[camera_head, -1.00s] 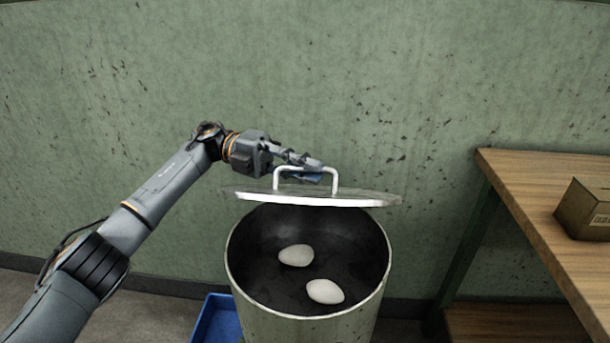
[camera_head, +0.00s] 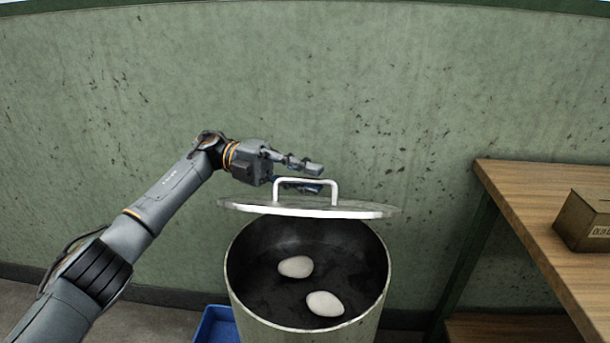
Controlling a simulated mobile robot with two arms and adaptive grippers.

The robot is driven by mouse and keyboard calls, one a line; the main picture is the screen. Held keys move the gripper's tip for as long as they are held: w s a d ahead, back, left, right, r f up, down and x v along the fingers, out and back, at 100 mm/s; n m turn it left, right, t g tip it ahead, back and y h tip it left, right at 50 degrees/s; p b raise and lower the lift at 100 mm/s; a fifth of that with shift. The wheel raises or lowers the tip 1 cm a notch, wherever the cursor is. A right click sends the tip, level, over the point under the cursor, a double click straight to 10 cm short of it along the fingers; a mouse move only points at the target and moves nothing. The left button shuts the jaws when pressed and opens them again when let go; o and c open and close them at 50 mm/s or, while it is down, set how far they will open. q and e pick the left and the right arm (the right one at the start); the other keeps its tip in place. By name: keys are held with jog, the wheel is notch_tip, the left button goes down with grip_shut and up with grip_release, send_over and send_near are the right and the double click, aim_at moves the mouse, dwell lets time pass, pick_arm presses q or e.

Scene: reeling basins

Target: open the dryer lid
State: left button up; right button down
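The dryer (camera_head: 240,290) is a round metal drum with a dark inside, where two white cocoon-like ovals (camera_head: 296,267) lie. A white bar handle (camera_head: 335,192) stands on the lid. My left gripper (camera_head: 312,178) is at the handle with its fingers spread, one above the top bar and one at or just below it. It does not clamp the bar. Whether the lower finger touches the handle cannot be told. My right gripper is not in view.
A wooden table (camera_head: 515,200) with a cardboard box (camera_head: 585,222) stands at the right. A blue bin (camera_head: 216,326) is on the floor left of the dryer. A green wall (camera_head: 420,90) is close behind the lid.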

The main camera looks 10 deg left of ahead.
pick_arm(q)
jog(key=shift+a, duration=0.1)
jog(key=shift+v, duration=3.7)
